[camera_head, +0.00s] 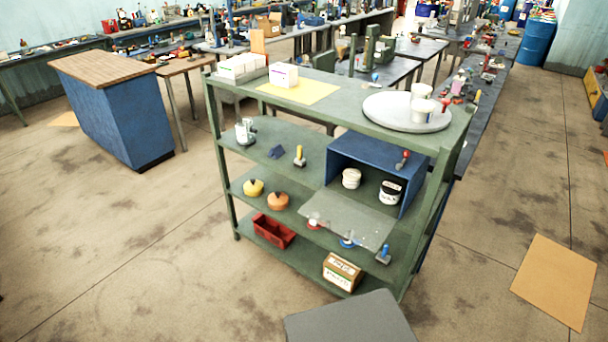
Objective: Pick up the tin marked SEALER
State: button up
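No label reading SEALER can be read at this size. Inside the blue open-fronted box (373,147) on the green shelf unit stands a short white tin with a dark label band (391,192). A smaller white tin or jar (351,178) stands to its left in the same box. The box's front is open, with a greyish clear panel (345,217) sloping down before it. Two white cup-like containers stand on the round grey tray on top: one at the back (421,91) and one in front (423,109). My gripper is not in view.
The round tray (380,112) lies on the unit's top right. White boxes (284,75) stand at top left. Lower shelves hold yellow (253,187) and orange (278,200) round items, a red bin (274,231) and a cardboard box (342,271).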

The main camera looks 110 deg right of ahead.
aim_at(352, 176)
jog(key=u, duration=0.1)
jog(key=k, duration=2.9)
jog(key=z, duration=0.8)
jog(key=i, duration=1)
